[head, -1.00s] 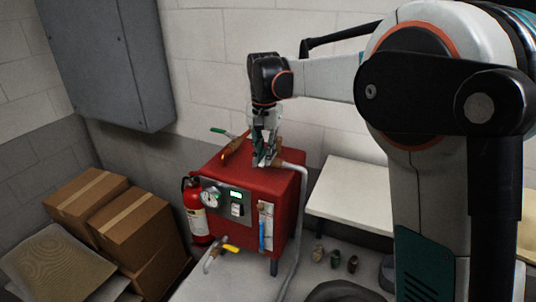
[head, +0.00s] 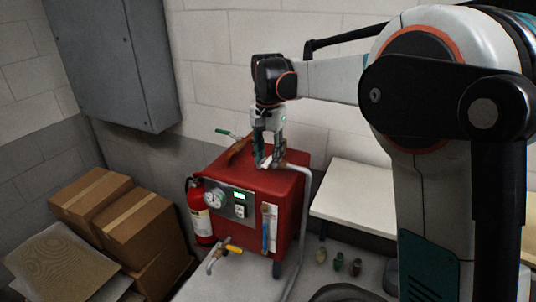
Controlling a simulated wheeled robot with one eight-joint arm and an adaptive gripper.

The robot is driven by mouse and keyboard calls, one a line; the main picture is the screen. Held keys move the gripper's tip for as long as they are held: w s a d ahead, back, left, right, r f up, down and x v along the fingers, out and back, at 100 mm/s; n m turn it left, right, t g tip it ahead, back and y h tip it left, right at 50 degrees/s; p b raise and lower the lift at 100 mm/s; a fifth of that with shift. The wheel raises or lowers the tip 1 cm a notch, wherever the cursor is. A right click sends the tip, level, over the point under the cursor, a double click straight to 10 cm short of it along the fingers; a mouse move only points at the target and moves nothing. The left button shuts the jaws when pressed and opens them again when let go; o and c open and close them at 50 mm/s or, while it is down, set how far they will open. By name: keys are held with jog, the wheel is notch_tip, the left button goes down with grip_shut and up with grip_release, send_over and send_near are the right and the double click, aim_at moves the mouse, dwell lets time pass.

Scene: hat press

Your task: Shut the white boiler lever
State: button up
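The red boiler (head: 237,180) stands left of my arm in the head view, with a pressure gauge and a small lit green display on its front. My gripper (head: 267,162) points down over the boiler's top, near the pipe fitting at its back right. Its two fingers look apart. A small white piece, seemingly the white lever (head: 265,163), shows at the fingertips. The fingers hide much of it, and I cannot tell whether they touch it. A green-handled lever (head: 226,133) is at the boiler's back left. A yellow-handled tap (head: 234,249) is at the lower front.
A grey pipe (head: 304,225) runs down the boiler's right side. A red fire extinguisher (head: 199,212) stands at its left. Cardboard boxes (head: 140,220) are stacked at left. A pale bench (head: 352,195) is at right, with small bottles (head: 338,262) below.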

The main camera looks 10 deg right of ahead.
aim_at(268, 160)
notch_tip(268, 160, up, 12)
dwell(0.6)
jog(key=shift+f, duration=0.1)
